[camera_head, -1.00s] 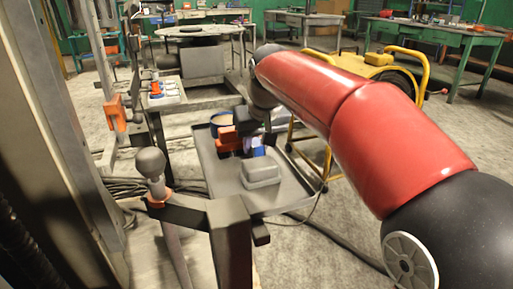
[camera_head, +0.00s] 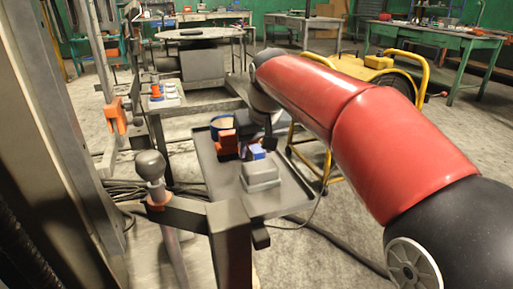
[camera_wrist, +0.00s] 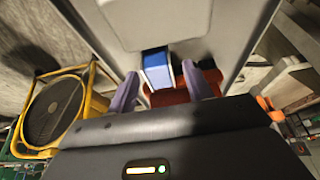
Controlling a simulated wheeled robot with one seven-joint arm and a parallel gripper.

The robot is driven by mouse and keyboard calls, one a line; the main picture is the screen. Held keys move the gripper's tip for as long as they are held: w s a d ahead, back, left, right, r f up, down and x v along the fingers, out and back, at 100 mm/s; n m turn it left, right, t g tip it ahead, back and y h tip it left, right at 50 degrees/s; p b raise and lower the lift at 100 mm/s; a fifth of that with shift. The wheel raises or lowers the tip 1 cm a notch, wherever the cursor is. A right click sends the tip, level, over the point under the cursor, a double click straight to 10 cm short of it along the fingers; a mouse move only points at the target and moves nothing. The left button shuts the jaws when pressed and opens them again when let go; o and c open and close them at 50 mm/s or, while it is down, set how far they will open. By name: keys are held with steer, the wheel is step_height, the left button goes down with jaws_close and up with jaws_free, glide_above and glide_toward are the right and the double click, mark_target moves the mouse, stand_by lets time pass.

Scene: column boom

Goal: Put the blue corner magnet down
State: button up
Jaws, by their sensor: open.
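The blue corner magnet (camera_head: 257,152) is low over the grey tray, at the back of a grey box-shaped block (camera_head: 261,176). I cannot tell whether it rests on the block or behind it. In the wrist view the blue magnet (camera_wrist: 157,71) shows between and just ahead of my fingertips, with a pale edge. My gripper (camera_wrist: 160,76) is open, one finger on each side of it, with gaps visible. In the head view my gripper (camera_head: 264,137) is dark and partly hidden by my arm, just above the magnet.
The grey tray (camera_head: 212,178) also holds an orange-red block (camera_head: 227,142) and a blue-rimmed round container (camera_head: 221,122) at the back. A post with a ball knob (camera_head: 150,165) stands front left. A yellow-framed machine (camera_head: 375,70) is beyond the tray to the right.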

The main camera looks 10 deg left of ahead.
steer(key=p+v, duration=0.1)
steer(key=v, duration=1)
steer(key=shift+r+p, duration=0.15)
steer(key=shift+p, duration=0.25)
